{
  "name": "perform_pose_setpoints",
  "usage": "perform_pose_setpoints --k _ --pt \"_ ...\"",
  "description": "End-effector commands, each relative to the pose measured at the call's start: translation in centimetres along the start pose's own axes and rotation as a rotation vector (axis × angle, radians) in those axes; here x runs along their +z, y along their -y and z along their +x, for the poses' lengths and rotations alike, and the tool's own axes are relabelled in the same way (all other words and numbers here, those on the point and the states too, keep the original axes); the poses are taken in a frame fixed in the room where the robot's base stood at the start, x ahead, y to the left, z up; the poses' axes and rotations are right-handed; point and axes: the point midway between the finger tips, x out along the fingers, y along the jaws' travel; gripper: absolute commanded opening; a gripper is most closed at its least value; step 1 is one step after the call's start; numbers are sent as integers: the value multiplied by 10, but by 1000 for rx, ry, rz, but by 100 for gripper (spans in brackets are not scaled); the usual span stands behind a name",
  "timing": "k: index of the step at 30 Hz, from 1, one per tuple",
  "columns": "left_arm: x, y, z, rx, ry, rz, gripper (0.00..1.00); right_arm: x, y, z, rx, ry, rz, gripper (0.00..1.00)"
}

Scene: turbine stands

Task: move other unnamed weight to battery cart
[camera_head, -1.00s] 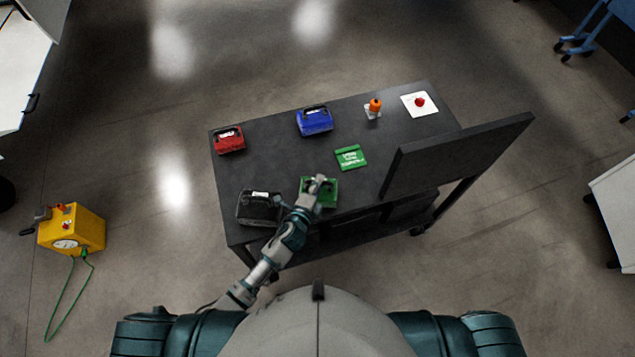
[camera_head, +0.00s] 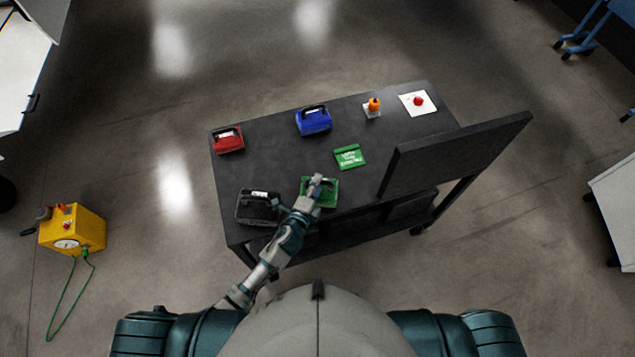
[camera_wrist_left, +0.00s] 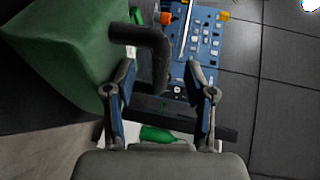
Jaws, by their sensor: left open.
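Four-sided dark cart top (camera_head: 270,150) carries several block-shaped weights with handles. A green weight (camera_head: 328,200) sits at its near edge, and a black weight (camera_head: 257,207) is left of it. A red weight (camera_head: 228,139) and a blue weight (camera_head: 314,121) are farther back. My left gripper (camera_head: 319,180) is over the green weight. In the left wrist view, the green weight (camera_wrist_left: 60,45) fills the upper left, and its dark handle (camera_wrist_left: 150,50) reaches between the open fingers (camera_wrist_left: 163,80). I cannot tell whether they touch it. My right gripper is not in view.
A green sign (camera_head: 350,157), an orange-topped item (camera_head: 374,106) and a red button on a white plate (camera_head: 410,105) are on the cart. A dark upright panel (camera_head: 460,155) stands at its right. A yellow box (camera_head: 75,230) with a green cable is on the floor at left.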

Motion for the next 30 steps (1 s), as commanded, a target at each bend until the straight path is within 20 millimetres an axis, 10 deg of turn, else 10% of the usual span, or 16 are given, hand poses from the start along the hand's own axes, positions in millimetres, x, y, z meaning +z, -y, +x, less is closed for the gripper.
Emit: perform_pose_setpoints --k 30 --pt "0 1 -56 -1 -1 0 55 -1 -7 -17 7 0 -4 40"
